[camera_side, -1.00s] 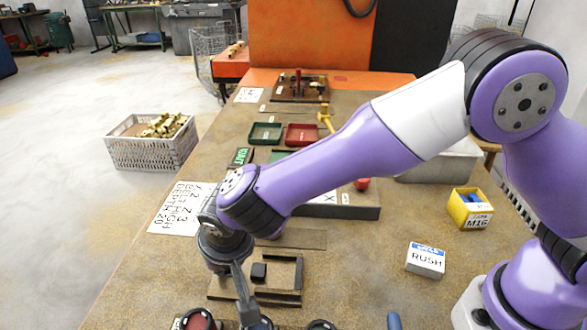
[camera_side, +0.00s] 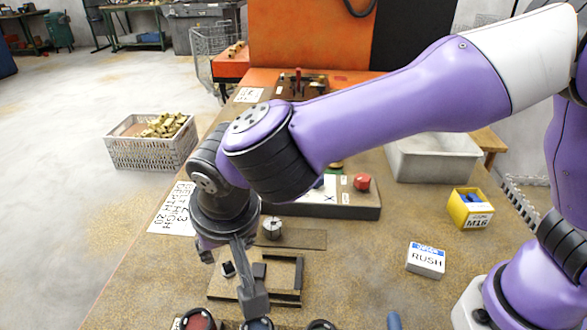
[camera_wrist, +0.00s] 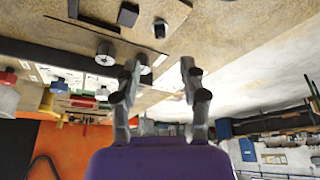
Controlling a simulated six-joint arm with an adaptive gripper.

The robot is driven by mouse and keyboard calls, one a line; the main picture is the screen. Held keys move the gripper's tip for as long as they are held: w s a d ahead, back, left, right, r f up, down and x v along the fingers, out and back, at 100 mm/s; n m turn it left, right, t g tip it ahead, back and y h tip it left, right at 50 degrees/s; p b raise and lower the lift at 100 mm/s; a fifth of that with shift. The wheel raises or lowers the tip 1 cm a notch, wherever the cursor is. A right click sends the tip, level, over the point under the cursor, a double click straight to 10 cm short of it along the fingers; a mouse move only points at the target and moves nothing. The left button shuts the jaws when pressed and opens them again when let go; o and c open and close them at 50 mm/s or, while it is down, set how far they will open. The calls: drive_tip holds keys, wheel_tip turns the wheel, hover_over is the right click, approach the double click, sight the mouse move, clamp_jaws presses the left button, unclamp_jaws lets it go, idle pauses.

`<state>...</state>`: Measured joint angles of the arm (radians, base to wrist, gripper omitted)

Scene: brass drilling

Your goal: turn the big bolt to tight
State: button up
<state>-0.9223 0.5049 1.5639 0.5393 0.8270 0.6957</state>
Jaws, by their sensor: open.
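I cannot tell for certain which part is the big bolt. A short metallic cylinder (camera_side: 272,228) stands upright on a flat plate just behind the fixture in the side view. In the wrist view, a metallic cylinder (camera_wrist: 105,54) stands left of the fingers, and another (camera_wrist: 145,66) is partly hidden by the left finger. My gripper (camera_wrist: 161,64) is open, with nothing between its fingers. In the side view it hangs over the left part of the fixture board (camera_side: 283,298), apart from the cylinder.
The fixture carries dark rails and a black block (camera_side: 259,271). A low box with a red knob (camera_side: 362,182) lies behind. Round-topped items line the front edge.

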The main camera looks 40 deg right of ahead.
drive_tip(key=shift+v, duration=1.7)
drive_tip(key=s+d+r+n, duration=0.1)
drive_tip(key=d+r, duration=0.2)
drive_tip(key=d, duration=0.6)
drive_tip(key=d+r, duration=0.3)
drive_tip(key=d, duration=0.6)
drive_tip(key=s+d+f+n+t+y, duration=0.1)
drive_tip(key=s+d, duration=0.6)
drive_tip(key=s, duration=0.1)
drive_tip(key=shift+s+d+f+n, duration=0.2)
drive_tip(key=shift+s+d+n, duration=0.1)
drive_tip(key=shift+o, duration=0.4)
